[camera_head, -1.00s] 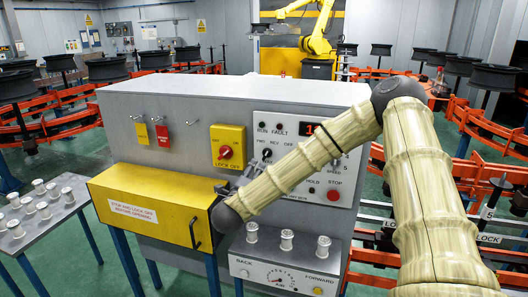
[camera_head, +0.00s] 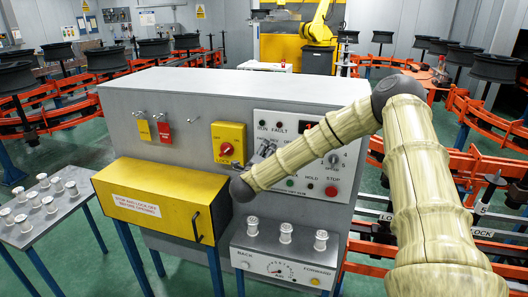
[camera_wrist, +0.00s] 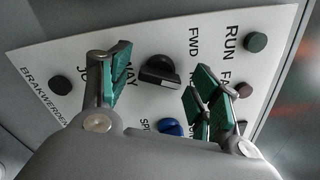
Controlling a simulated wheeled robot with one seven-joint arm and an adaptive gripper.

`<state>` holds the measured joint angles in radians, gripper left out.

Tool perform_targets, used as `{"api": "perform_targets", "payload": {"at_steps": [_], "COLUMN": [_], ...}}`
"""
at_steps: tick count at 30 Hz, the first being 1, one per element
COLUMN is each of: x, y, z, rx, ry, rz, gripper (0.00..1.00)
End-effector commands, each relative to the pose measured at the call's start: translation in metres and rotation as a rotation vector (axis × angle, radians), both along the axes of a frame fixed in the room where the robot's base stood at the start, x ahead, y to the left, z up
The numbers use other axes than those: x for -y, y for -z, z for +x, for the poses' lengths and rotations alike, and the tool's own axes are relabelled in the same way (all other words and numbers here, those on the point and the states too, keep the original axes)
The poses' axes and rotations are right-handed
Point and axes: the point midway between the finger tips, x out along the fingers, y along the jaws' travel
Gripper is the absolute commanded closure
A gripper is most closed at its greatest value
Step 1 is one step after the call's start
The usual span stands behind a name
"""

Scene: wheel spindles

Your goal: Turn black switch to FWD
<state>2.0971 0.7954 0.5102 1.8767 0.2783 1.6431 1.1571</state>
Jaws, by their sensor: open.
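The black switch (camera_wrist: 160,72) is a knob on the white panel, seen near the middle of the wrist view. The FWD label (camera_wrist: 193,41) is printed on the panel to its upper right. My gripper (camera_wrist: 157,80) is open, with green-padded fingers to the left and right of the switch in the picture. I cannot tell how far the fingertips are from the panel. In the head view my gripper (camera_head: 262,152) is small in front of the control panel (camera_head: 285,118), and my arm hides the switch and part of the lettering.
A blue knob (camera_wrist: 171,127) and a round dark button (camera_wrist: 60,86) flank the switch. A dark green lamp (camera_wrist: 256,42) is by RUN. The yellow lock-off switch (camera_head: 228,145), yellow box (camera_head: 160,200) and a lower box with white spindles (camera_head: 285,233) are close to my arm.

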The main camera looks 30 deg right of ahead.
Motion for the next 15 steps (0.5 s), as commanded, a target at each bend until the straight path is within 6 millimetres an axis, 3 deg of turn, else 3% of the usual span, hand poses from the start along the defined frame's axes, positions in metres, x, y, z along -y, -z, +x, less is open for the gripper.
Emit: {"api": "perform_targets", "payload": {"at_steps": [10, 15], "x": [0.0022, 0.0021], "y": [0.0004, 0.0003], "z": [0.0020, 0.0020], "rx": [-0.001, -0.001], "ry": [0.000, 0.000], "rz": [0.001, 0.001], "gripper": [0.38, 0.68]}}
